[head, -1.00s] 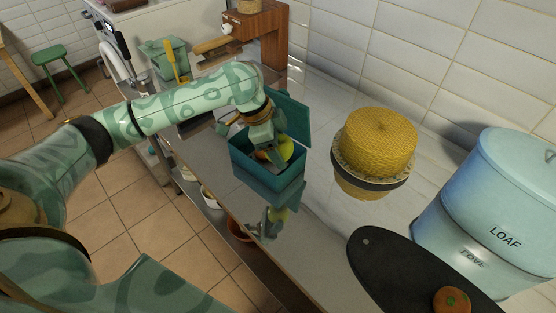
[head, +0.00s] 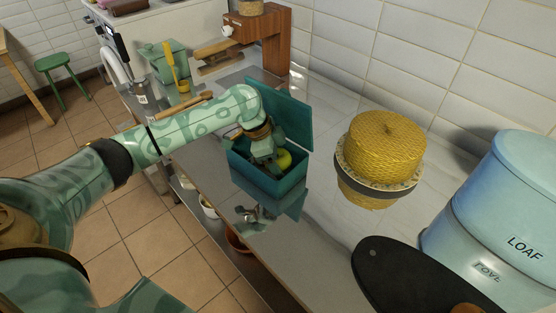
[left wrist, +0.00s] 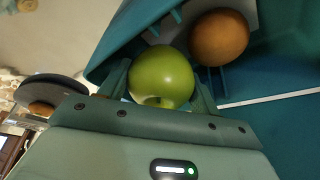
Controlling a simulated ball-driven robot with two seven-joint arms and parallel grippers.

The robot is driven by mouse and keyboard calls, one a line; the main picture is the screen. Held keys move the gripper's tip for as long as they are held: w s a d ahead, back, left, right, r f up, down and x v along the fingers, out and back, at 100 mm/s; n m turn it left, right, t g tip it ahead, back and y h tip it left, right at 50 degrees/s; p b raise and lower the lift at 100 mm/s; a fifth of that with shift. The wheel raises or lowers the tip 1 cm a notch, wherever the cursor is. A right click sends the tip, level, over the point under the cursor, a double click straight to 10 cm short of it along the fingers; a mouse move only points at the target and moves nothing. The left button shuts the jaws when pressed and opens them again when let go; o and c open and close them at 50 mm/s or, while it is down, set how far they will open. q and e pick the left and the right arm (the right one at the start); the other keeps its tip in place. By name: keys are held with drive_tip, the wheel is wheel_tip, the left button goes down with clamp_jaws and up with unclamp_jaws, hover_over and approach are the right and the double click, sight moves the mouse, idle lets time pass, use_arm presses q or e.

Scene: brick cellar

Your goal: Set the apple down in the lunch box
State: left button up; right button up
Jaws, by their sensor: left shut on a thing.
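The green apple (head: 284,160) is between the fingers of my left gripper (head: 272,160), inside the open teal lunch box (head: 258,178). The left wrist view shows the apple (left wrist: 161,77) close up, with a finger on each side, and the gripper is shut on it. An orange fruit (left wrist: 219,37) lies in the box (left wrist: 275,75) beside the apple. Whether the apple touches the box floor is hidden. The lunch box lid (head: 287,115) stands open at the back. My right gripper is not in view.
A yellow woven dome (head: 382,148) on a round base stands right of the box. A black board (head: 415,280) and a blue loaf bin (head: 500,220) are at the right. A wooden machine (head: 262,40) stands behind. The counter between box and dome is clear.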

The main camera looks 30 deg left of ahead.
use_arm(q)
drive_tip(key=shift+f, duration=0.6)
drive_tip(key=o, duration=0.9)
drive_tip(key=shift+r, duration=0.5)
drive_tip(key=p+v, duration=0.4)
drive_tip(key=v, duration=0.8)
drive_tip(key=shift+r, duration=0.1)
